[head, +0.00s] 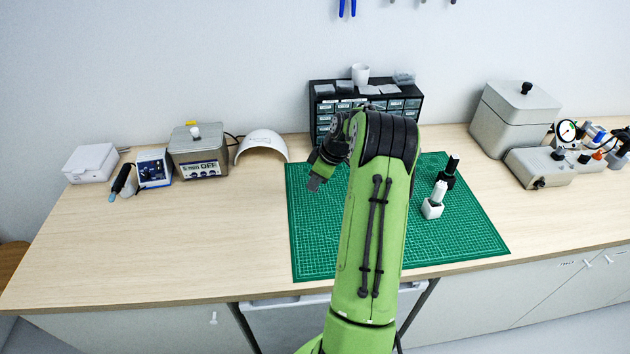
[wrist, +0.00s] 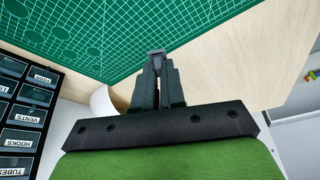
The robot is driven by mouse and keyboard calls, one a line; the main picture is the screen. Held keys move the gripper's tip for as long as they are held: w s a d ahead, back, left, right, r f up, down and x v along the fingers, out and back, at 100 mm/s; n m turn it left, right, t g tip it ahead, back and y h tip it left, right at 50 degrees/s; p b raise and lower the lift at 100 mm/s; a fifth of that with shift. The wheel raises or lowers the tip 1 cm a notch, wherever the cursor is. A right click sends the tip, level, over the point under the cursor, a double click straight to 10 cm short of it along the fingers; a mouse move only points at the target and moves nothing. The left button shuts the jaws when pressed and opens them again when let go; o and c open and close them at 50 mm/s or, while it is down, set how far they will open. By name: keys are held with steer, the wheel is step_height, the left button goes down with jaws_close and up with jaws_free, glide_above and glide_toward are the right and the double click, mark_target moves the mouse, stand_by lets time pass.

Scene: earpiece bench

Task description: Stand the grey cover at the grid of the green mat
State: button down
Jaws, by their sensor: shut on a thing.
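My gripper (head: 318,170) hangs above the left back part of the green mat (head: 470,232). In the wrist view my gripper (wrist: 156,78) has its fingers close together, shut on a small grey piece, which looks like the grey cover (wrist: 157,53). The cover sticks out past the fingertips. Its lower part is hidden between the fingers. In the head view the cover (head: 314,184) shows as a small grey bit under the fingertips. It appears held clear of the mat. The mat's white grid shows in both views, and circles are printed near one edge in the wrist view.
A white bottle (head: 434,205) and a black bottle (head: 449,172) stand on the mat's right side. A black drawer cabinet (head: 316,100) stands behind the mat. A white arched shell (head: 262,143) lies left of it. The mat's front left is clear.

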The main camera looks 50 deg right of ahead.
steer(key=shift+f+b, duration=2.9)
steer(key=shift+f, duration=0.85)
steer(key=shift+f, duration=0.25)
steer(key=c, duration=1.1)
jaws_free()
steer(key=shift+r, duration=0.1)
steer(key=p+v, duration=0.2)
steer(key=v, duration=1.3)
steer(key=shift+s+r, duration=0.2)
steer(key=shift+r, duration=0.05)
